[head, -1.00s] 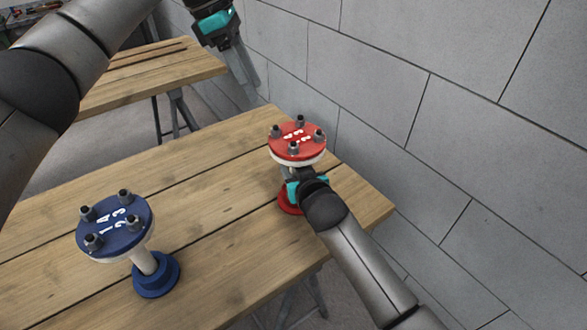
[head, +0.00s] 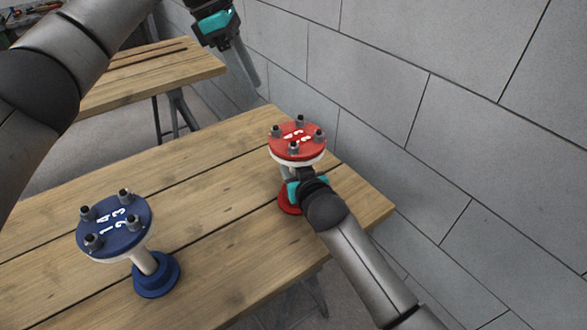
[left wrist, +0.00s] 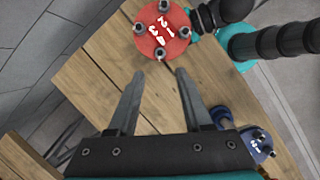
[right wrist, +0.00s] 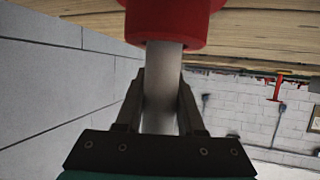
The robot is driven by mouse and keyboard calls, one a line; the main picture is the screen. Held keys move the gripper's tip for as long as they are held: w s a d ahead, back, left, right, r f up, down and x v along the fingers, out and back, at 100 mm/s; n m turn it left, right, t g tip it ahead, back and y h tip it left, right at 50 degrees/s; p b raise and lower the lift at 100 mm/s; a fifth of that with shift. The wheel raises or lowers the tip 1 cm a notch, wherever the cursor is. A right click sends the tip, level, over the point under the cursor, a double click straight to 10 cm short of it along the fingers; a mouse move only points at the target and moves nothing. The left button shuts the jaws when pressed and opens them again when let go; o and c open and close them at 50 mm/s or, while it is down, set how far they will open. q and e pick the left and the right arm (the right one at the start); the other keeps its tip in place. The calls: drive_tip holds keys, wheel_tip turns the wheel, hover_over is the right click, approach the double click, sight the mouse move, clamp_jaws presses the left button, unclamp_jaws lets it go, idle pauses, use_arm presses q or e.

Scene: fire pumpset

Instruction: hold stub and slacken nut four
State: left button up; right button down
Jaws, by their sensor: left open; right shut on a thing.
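The red stub (head: 297,146) stands upright near the wall-side edge of the wooden bench. Its round red top carries white numbers and several dark nuts; I cannot read clearly which nut is four. My right gripper (head: 303,175) is shut on the stub's pale pipe (right wrist: 163,100), between top flange and red base (right wrist: 165,20). My left gripper (head: 252,75) is open and empty, raised behind the red stub, well apart from it. In the left wrist view its spread fingers point toward the red flange (left wrist: 162,30), with nothing between them.
A blue stub (head: 115,225) with several nuts stands at the left on the same bench (head: 215,225). A grey block wall (head: 460,130) rises close on the right. A second wooden table (head: 150,75) is at the back left.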

use_arm(q)
drive_tip(key=shift+o, duration=0.3)
wheel_tip(320, 180, up, 3)
drive_tip(key=m+y, duration=0.2)
drive_tip(key=y, duration=0.2)
hover_over(276, 129)
wheel_tip(276, 129, down, 12)
drive_tip(key=shift+r, duration=0.15)
clamp_jaws()
idle(0.4)
